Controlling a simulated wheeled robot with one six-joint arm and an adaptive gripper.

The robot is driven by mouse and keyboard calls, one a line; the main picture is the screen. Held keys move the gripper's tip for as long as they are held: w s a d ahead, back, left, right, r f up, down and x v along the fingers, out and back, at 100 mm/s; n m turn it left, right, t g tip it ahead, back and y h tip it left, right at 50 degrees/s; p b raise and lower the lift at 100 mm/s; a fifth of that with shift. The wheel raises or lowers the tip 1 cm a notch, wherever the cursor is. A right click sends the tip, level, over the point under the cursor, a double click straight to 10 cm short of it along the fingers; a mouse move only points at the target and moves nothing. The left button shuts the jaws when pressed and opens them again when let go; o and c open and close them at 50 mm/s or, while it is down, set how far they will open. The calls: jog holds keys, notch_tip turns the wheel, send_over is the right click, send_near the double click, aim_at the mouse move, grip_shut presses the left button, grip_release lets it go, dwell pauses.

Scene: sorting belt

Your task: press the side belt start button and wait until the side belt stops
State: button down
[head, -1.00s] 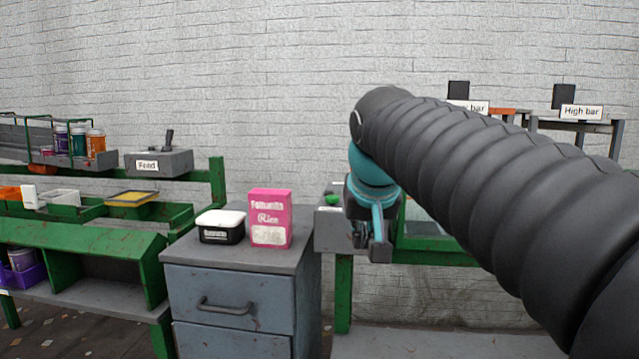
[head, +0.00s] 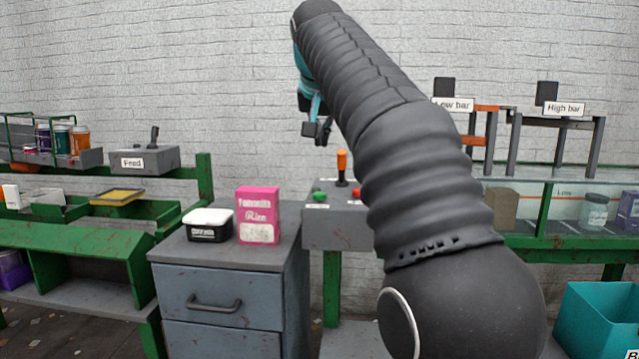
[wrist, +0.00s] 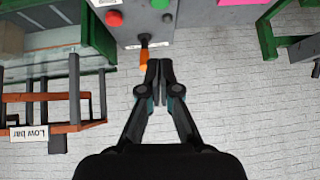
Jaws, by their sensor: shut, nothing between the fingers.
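A grey control box (head: 335,236) stands right of the drawer cabinet. On its top are a green button (head: 319,197), a red button (head: 355,192) and a dark post with an orange top (head: 342,160). In the wrist view the green button (wrist: 160,4) and red button (wrist: 114,18) show at the top edge. My gripper (head: 318,132) is shut and empty, raised above the box and clear of both buttons. In the wrist view its fingertips (wrist: 153,66) appear beside the orange top. The side belt (head: 560,240), with a brown box and jars, is partly hidden by my arm.
A pink rice box (head: 258,214) and a white-lidded tub (head: 208,224) stand on the cabinet (head: 225,262). Low bar (head: 455,104) and High bar (head: 564,108) racks stand at the back right. A teal bin (head: 598,315) is at the lower right.

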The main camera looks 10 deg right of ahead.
jog(key=b, duration=0.2)
send_over(321, 195)
notch_tip(321, 195, down, 8)
jog(key=shift+d+r, duration=0.15)
jog(key=shift+r, duration=0.05)
notch_tip(321, 195, down, 3)
jog(key=shift+f+b, duration=0.1)
jog(key=shift+b, duration=0.55)
jog(key=shift+a+f, duration=0.2)
jog(key=shift+f, duration=0.15)
